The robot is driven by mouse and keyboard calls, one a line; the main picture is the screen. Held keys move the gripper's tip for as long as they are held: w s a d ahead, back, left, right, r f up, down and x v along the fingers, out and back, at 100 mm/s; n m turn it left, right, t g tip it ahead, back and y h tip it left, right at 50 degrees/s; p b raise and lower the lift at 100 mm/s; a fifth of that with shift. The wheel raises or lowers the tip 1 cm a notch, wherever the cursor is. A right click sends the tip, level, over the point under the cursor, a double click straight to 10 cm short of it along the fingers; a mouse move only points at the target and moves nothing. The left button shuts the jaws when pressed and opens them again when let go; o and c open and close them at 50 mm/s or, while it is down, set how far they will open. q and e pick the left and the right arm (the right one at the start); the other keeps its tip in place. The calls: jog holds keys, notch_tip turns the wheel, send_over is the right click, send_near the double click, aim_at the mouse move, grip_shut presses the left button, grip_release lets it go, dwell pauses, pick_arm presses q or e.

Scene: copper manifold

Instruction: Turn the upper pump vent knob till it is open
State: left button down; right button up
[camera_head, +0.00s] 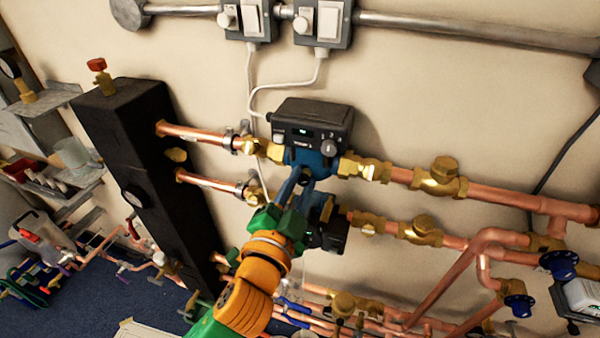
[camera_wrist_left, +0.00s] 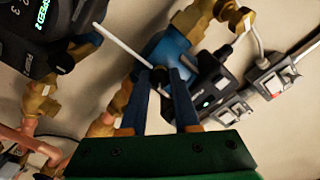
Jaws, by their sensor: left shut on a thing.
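The upper pump (camera_head: 312,122) has a dark control head with a small lit display and a blue body (camera_head: 318,160). It sits on the upper copper line; its blue body also shows in the left wrist view (camera_wrist_left: 170,48). My left gripper (camera_head: 302,182) reaches up from below to the front of this body. Its two blue fingers (camera_wrist_left: 160,85) are shut on the small dark vent knob (camera_wrist_left: 159,75). The fingers hide much of the knob, so I cannot tell its angle. My right gripper is not in view.
The lower pump (camera_head: 330,228) is close under my left fingers and partly hidden. Brass valves (camera_head: 440,180) and copper pipes (camera_head: 400,233) run to the right. A tall black header (camera_head: 140,165) stands at the left. Two switch boxes (camera_head: 322,22) are on the wall above.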

pick_arm(q)
jog(key=m+p, duration=0.3)
jog(key=m, duration=0.1)
jog(key=shift+r, duration=0.15)
jog(key=shift+m+p, duration=0.75)
jog(key=shift+m, duration=0.65)
jog(key=c, duration=0.6)
grip_release()
jog(key=shift+w, duration=0.1)
jog(key=shift+c, duration=0.2)
jog(key=b+v, duration=0.2)
jog(key=v, duration=0.5)
